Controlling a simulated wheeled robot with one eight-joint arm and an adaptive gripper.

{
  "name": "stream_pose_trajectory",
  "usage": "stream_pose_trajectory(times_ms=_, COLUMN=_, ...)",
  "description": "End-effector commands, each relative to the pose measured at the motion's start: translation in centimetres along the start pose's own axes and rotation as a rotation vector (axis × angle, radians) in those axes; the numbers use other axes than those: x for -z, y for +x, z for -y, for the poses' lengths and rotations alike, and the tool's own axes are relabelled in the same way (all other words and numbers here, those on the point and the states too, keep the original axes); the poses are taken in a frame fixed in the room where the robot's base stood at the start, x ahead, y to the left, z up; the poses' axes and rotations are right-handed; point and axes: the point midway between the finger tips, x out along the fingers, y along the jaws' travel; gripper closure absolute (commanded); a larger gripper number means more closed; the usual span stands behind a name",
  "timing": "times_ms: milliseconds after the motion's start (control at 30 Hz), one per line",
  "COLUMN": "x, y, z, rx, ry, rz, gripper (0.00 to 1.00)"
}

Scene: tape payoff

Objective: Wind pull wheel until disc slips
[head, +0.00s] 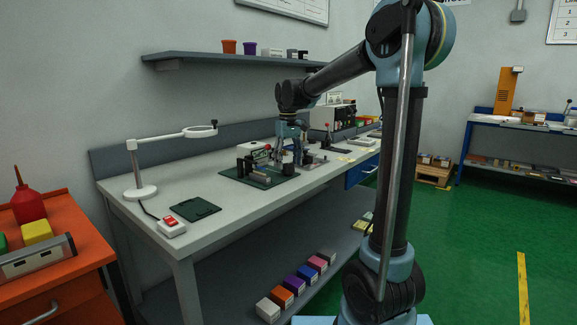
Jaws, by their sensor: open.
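A small fixture (248,165) with dark upright parts stands on a dark green board (234,178) on the grey bench. It appears to be the tape payoff. The pull wheel and the disc are too small to pick out at this distance. My gripper (292,160) points down from the blue wrist at the right end of the fixture. It is open. It covers part of the fixture, and I cannot tell whether its fingers touch anything there.
A magnifier lamp (141,192), a dark green pad (195,209) and a red-and-white switch box (171,228) stand on the bench at left. A shelf (200,61) hangs above. More equipment (333,118) stands behind at right. The bench front between pad and board is clear.

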Motion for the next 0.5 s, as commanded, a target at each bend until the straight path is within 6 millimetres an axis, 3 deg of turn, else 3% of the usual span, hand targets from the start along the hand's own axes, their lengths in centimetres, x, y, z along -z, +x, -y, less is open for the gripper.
stream_pose_trajectory(times_ms=500, x=0.0, y=-8.8, z=0.0, rx=0.0, ry=0.0, rz=0.001, gripper=0.39)
